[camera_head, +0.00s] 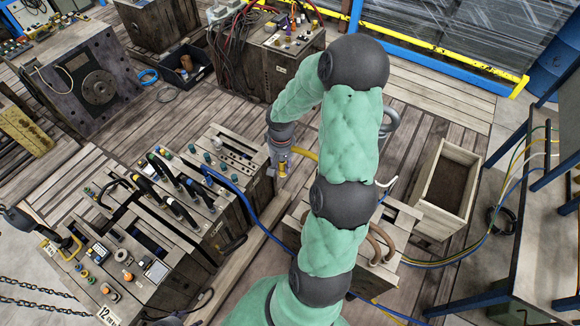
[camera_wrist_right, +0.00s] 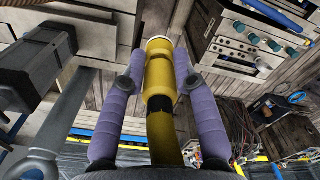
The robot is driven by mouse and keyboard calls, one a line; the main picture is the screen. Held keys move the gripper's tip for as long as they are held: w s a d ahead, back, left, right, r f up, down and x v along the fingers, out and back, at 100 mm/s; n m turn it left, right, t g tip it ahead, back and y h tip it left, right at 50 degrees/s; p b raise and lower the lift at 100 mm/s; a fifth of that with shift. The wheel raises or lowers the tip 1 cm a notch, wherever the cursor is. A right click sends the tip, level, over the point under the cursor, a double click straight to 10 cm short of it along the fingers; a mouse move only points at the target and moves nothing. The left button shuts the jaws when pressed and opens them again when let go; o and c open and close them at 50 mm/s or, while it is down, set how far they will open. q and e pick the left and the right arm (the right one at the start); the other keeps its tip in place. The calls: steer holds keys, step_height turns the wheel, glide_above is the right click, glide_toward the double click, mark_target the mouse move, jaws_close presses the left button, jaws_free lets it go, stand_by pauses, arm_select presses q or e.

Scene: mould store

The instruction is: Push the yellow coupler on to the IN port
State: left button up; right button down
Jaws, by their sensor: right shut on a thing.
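My right gripper (camera_head: 281,168) hangs at the end of my green-sleeved arm, just right of the middle mould block (camera_head: 238,150). In the right wrist view its two purple fingers (camera_wrist_right: 160,62) are closed on the yellow coupler (camera_wrist_right: 158,82), one on each side. The coupler's pale open end points away from the gripper, and its yellow hose (camera_wrist_right: 165,140) runs back toward the wrist. No contact between the coupler and a port shows. I cannot make out which port is IN; port markings are too small or hidden. My left gripper is not in view.
Mould blocks with handles and coloured fittings stand at left. A blue hose (camera_head: 249,208) runs beside the middle block. A wooden crate (camera_head: 448,180) stands at right, near a blue-framed table. Another block with hoses (camera_head: 285,45) is behind. Plank floor (camera_head: 165,115) is open between.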

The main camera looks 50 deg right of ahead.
steer(key=shift+w+a+p, duration=0.95)
steer(key=shift+w+a, duration=0.65)
steer(key=shift+w, duration=5.7)
steer(key=shift+w+a+p, duration=0.95)
steer(key=shift+w+a, duration=0.6)
steer(key=shift+w, duration=5.75)
steer(key=f+b, duration=0.8)
steer(key=f, duration=0.3)
steer(key=f+b, duration=0.9)
steer(key=f, duration=0.3)
steer(key=w+f+b, duration=0.1)
steer(key=f+b, duration=0.7)
steer(key=f, duration=0.4)
steer(key=shift+a, duration=0.1)
steer(key=shift+f+b, duration=0.6)
steer(key=shift+b, duration=0.05)
